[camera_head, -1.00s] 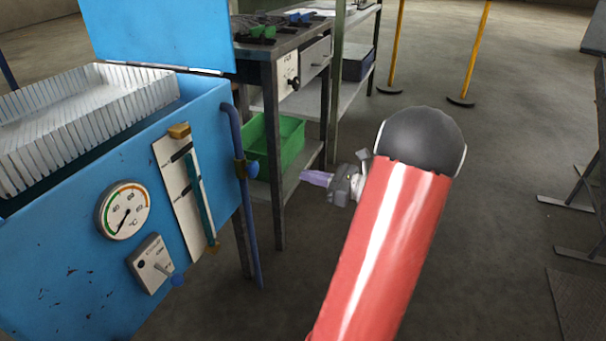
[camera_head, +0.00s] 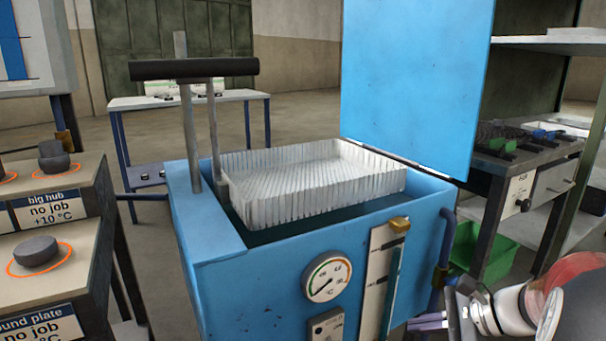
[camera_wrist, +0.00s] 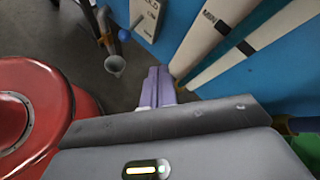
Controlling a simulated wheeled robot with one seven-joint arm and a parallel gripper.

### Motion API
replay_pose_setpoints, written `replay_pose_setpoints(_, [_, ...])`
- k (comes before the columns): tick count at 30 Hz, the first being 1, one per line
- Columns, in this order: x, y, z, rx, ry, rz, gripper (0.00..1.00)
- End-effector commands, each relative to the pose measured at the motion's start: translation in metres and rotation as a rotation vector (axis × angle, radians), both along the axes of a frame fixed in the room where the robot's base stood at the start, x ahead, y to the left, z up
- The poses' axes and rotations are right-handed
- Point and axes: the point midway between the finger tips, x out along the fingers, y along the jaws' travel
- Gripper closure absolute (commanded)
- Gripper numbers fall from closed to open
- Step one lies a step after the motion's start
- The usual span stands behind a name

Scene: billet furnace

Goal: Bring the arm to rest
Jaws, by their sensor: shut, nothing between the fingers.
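My gripper (camera_head: 428,323) shows at the lower right of the head view, in front of the blue tank's right side. Its pale purple fingers point left and are shut with nothing between them. In the wrist view the shut fingers (camera_wrist: 157,88) point at the blue tank's front, close to the switch box and the level gauge. Whether they touch the tank I cannot tell; a gap seems to show. Part of my red and dark arm shows at the right edge of the head view.
The blue tank (camera_head: 270,290) holds a white slatted basket (camera_head: 300,207), with its lid (camera_head: 415,80) raised. A dial (camera_head: 326,277) and level gauge (camera_head: 383,275) are on its front. A workbench (camera_head: 525,165) and green crate (camera_head: 485,252) stand right. Shelves with dark round parts (camera_head: 36,251) stand left.

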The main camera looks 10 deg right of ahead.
Motion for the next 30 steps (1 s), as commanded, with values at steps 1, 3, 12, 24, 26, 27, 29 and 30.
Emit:
replay_pose_setpoints(1, [-0.011,0.031,0.007,-0.129,-0.014,0.126,1.00])
replay_pose_setpoints(3, [-0.030,0.061,0.008,-0.310,-0.043,0.297,1.00])
replay_pose_setpoints(12, [-0.107,0.115,0.028,-1.040,-0.339,0.958,1.00])
replay_pose_setpoints(24, [-0.131,0.118,0.049,-1.434,-0.601,1.264,1.00])
replay_pose_setpoints(26, [-0.131,0.117,0.049,-1.435,-0.602,1.265,1.00])
replay_pose_setpoints(27, [-0.130,0.117,0.049,-1.434,-0.601,1.264,1.00])
replay_pose_setpoints(29, [-0.130,0.117,0.049,-1.433,-0.600,1.263,1.00])
replay_pose_setpoints(30, [-0.130,0.117,0.049,-1.433,-0.599,1.263,1.00])
